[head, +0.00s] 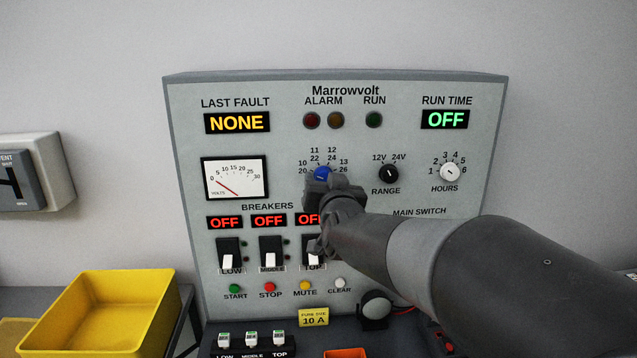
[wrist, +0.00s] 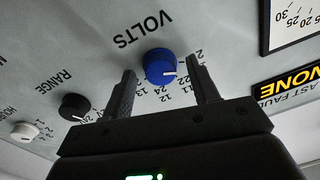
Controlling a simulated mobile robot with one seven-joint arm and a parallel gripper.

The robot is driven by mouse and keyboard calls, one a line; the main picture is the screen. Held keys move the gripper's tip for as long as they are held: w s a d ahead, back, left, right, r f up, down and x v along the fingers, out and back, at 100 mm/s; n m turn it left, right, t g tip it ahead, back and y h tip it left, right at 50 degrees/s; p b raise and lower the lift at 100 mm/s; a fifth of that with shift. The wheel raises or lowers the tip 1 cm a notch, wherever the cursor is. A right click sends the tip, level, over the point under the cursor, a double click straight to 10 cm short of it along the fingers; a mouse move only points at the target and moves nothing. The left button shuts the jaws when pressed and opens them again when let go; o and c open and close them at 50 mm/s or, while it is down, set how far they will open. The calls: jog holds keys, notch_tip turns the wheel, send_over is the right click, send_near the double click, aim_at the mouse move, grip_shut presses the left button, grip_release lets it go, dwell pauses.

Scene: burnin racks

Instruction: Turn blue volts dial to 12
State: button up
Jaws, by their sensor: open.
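The blue volts dial (head: 322,173) is on the grey panel, partly covered by my gripper (head: 321,186) in the head view. In the wrist view, which is roughly upside down, the blue dial (wrist: 158,62) shows whole between the fingers of my gripper (wrist: 162,72). The jaws are open, one finger on each side, with gaps to the dial. The dial's white pointer line points right in the wrist view, toward the 10/20 and 11/22 side of the scale; the exact mark is hard to read. The 12/24 mark (wrist: 164,95) is below the dial there.
The black range dial (head: 389,174) and white hours dial (head: 450,172) stand to the right. A voltmeter (head: 235,178) is on the left, its needle near 0. Breaker switches (head: 271,254) are below, under OFF displays. A yellow bin (head: 115,315) stands at lower left.

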jog(key=shift+c, duration=0.5)
jog(key=c, duration=0.9)
jog(key=shift+m, duration=0.3)
jog(key=m, duration=0.3)
jog(key=shift+m, duration=0.4)
jog(key=m, duration=0.4)
jog(key=shift+m, duration=0.3)
jog(key=m, duration=0.4)
jog(key=shift+m+t+h, duration=0.3)
jog(key=shift+m, duration=0.1)
jog(key=m, duration=0.4)
jog(key=shift+a, duration=0.1)
jog(key=shift+f+m, duration=0.1)
jog(key=shift+m, duration=0.3)
